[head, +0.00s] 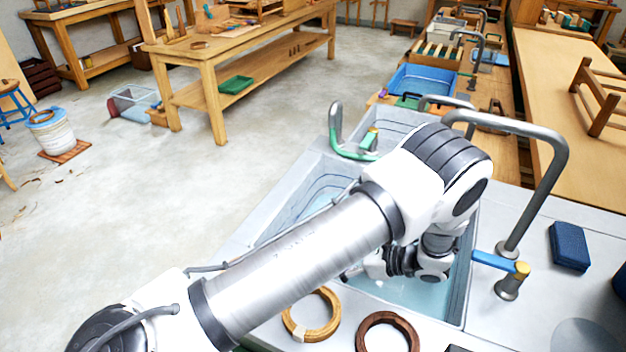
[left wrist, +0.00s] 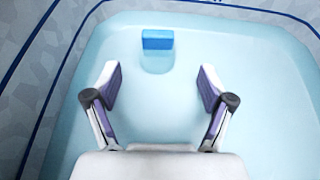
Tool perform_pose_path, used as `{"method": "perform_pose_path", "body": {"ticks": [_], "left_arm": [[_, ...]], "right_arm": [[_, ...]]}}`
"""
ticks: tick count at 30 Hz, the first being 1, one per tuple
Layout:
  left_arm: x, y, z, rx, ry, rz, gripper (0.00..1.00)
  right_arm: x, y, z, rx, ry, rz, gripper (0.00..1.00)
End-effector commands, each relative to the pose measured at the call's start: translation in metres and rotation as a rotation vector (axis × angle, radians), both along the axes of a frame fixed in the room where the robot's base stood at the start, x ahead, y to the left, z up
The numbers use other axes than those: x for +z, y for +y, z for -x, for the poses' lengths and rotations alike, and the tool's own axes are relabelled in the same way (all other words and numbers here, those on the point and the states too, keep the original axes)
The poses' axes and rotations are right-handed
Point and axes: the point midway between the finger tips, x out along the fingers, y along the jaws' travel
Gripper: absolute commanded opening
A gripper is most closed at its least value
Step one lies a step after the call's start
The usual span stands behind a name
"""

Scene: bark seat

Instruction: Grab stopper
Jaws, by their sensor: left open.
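A small blue block (left wrist: 157,39) lies in the water of the basin, beyond my fingertips in the left wrist view; I cannot tell whether it is the stopper. My left gripper (left wrist: 161,80) is open, pointing down into the basin, with nothing between its fingers. In the head view my left arm reaches over the sink (head: 462,285) and hides much of the basin. The block does not show there. My right gripper is in neither view.
A tall grey faucet (head: 560,165) with a blue lever (head: 493,261) stands at the sink's right. A light wooden ring (head: 293,327) and a dark ring (head: 362,335) lie on the front rim. A dark blue block (head: 569,247) sits on the right counter.

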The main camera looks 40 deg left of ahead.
Motion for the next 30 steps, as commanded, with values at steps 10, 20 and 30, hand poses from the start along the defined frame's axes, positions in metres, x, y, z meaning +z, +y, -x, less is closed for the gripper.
{"method": "perform_pose_path", "body": {"ticks": [10, 20, 30], "left_arm": [[-0.020, 0.043, 0.019, 0.003, 0.004, 0.003, 0.82], [-0.032, 0.063, 0.026, 0.001, -0.001, 0.000, 0.82], [-0.032, 0.063, 0.026, 0.001, 0.000, 0.001, 0.14]], "right_arm": [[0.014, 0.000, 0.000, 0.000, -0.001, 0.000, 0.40], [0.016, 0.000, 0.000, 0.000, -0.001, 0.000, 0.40], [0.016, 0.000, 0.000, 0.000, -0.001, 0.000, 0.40]]}}
